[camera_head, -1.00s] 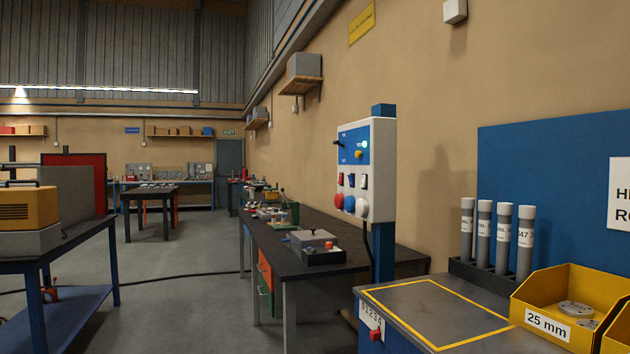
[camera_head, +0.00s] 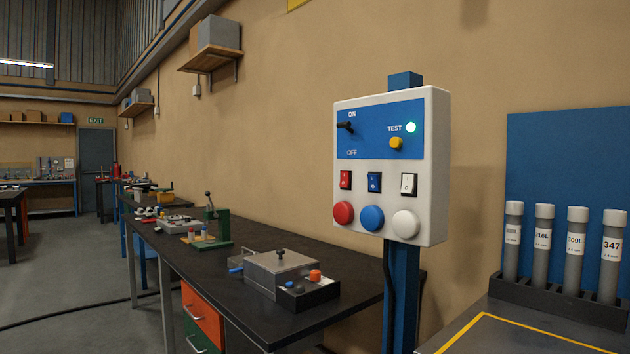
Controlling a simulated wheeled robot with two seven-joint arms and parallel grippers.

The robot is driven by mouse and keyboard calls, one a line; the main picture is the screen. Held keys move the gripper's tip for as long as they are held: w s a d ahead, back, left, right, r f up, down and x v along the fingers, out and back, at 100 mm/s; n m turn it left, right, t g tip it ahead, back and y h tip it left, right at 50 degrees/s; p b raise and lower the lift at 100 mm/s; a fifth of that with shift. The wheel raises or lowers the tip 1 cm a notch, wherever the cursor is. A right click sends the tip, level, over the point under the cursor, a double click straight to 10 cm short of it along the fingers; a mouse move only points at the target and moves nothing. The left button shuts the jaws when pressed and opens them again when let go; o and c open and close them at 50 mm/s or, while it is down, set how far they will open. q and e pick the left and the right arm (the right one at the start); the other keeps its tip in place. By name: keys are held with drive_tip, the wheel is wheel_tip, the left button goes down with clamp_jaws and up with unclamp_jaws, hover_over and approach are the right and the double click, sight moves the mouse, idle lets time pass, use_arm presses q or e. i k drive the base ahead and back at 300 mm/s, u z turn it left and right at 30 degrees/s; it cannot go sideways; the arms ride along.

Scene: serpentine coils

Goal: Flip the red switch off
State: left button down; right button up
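The red switch (camera_head: 345,180) is a small rocker at the left of a row of rockers on the white control box (camera_head: 440,170). Its on or off position is too small to tell. A blue rocker (camera_head: 374,182) and a white rocker (camera_head: 408,184) sit to its right. Below them are a red button (camera_head: 343,213), a blue button (camera_head: 372,218) and a white button (camera_head: 406,224). A black lever (camera_head: 345,127) is between the ON and OFF labels. Neither gripper is in view.
The box stands on a blue post (camera_head: 398,290). A dark workbench (camera_head: 220,270) with fixtures runs along the wall on the left. A grey-topped bench (camera_head: 500,335) with labelled tubes (camera_head: 575,250) is at right. Open floor (camera_head: 80,310) lies at far left.

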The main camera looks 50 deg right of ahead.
sight(344, 183)
drive_tip(key=z, duration=0.95)
drive_tip(key=i, duration=1.5)
drive_tip(key=z, duration=1.5)
drive_tip(key=i, duration=0.25)
drive_tip(key=z, duration=0.15)
